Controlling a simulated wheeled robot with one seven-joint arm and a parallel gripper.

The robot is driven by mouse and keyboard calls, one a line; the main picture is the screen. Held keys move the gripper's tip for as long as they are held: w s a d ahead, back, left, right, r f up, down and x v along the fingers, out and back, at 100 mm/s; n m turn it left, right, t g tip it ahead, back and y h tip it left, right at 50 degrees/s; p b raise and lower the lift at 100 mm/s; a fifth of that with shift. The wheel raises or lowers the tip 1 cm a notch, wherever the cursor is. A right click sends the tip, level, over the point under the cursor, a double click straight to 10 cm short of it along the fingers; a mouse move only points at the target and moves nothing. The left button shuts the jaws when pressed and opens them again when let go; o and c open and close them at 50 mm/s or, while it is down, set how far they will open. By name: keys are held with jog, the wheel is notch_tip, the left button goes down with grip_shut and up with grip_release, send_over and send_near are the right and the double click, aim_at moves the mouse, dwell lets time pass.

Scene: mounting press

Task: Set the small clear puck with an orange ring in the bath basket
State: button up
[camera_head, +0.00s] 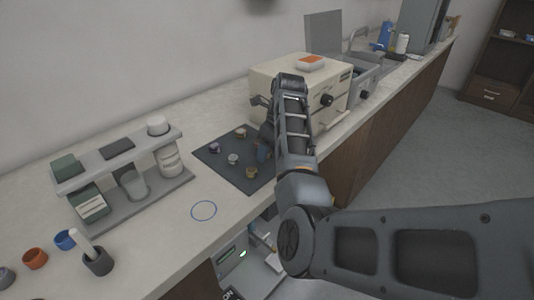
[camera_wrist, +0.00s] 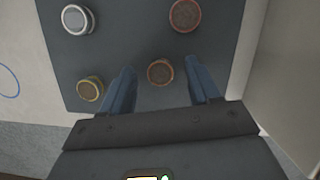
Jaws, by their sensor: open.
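In the wrist view a small round puck with an orange-brown ring (camera_wrist: 160,72) lies on the dark mat (camera_wrist: 137,22). My open gripper (camera_wrist: 160,65) has one finger on each side of it, with gaps between; I cannot tell how high the fingers are. A larger puck with a similar ring (camera_wrist: 185,15) lies beyond the fingertips and also shows in the head view (camera_head: 240,133). In the head view my gripper (camera_head: 264,148) is over the mat's right side and the small puck is hidden behind it. I cannot make out the bath basket.
A silver-ringed puck (camera_wrist: 77,19) and a yellow-ringed puck (camera_wrist: 90,88) lie left of the fingers. A purplish puck (camera_head: 214,148) is on the mat's left. A cream machine (camera_head: 280,75) stands behind my arm, a grey rack (camera_head: 120,160) at left. Clear counter surrounds a blue circle (camera_head: 204,210).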

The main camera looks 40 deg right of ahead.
jog(key=shift+f, duration=0.1)
jog(key=shift+c, duration=0.2)
grip_shut()
dwell(0.5)
